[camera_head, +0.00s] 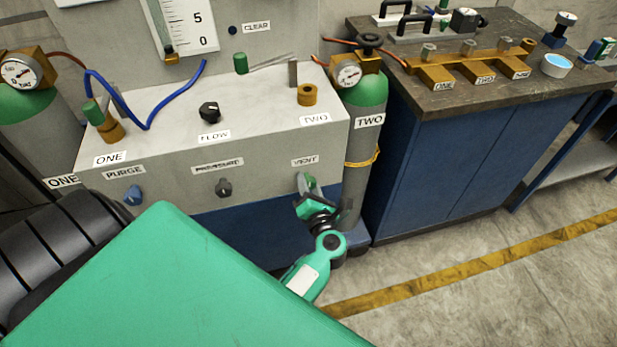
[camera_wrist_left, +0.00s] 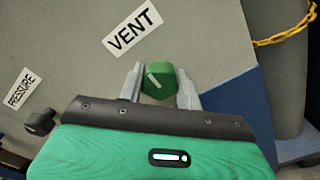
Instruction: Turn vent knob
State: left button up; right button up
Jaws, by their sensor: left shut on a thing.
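The vent knob (camera_wrist_left: 158,82) is green with a pale pointer line and sits on the grey panel front below the VENT label (camera_wrist_left: 132,27). My left gripper (camera_wrist_left: 160,88) has its two grey fingers on either side of the knob and is shut on it. In the head view the knob (camera_head: 308,181) is partly hidden by my left gripper (camera_head: 311,190), below the VENT label at the panel's right end. The pointer line leans up and left in the left wrist view. My right gripper does not show.
A black pressure knob (camera_head: 224,187) and a blue purge knob (camera_head: 134,195) sit to the left on the same panel. Gas cylinder TWO (camera_head: 361,150), with a yellow chain, stands close on the right. A blue cabinet (camera_head: 470,150) is beyond it.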

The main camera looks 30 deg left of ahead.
pick_arm(q)
jog(key=o, duration=1)
